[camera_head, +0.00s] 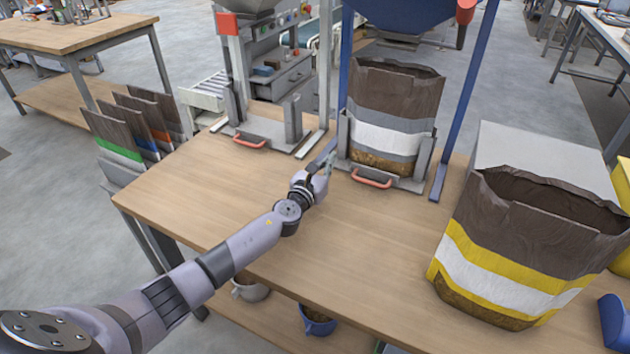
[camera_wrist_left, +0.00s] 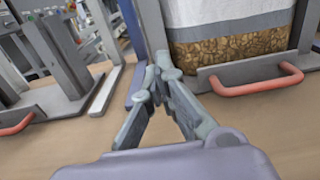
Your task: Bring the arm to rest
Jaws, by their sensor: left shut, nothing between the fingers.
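My left arm reaches in from the lower left over the wooden table (camera_head: 220,205). My left gripper (camera_head: 324,172) is shut and empty, just left of the tray with the red handle (camera_head: 372,179). In the left wrist view the shut fingertips (camera_wrist_left: 163,68) point at the tray's left side, next to a blue post (camera_wrist_left: 134,30). The brown, white and grey bag (camera_head: 385,125) stands upright and open in that tray, and the gripper appears apart from it. My right gripper is not in view.
A yellow-banded open bag (camera_head: 520,250) stands at the right, before a pale box (camera_head: 540,150). An empty tray (camera_head: 262,128) sits at the back left. Blue posts (camera_head: 468,85) flank the bag. Folded bags (camera_head: 130,135) stand beyond the left edge. The table's left front is clear.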

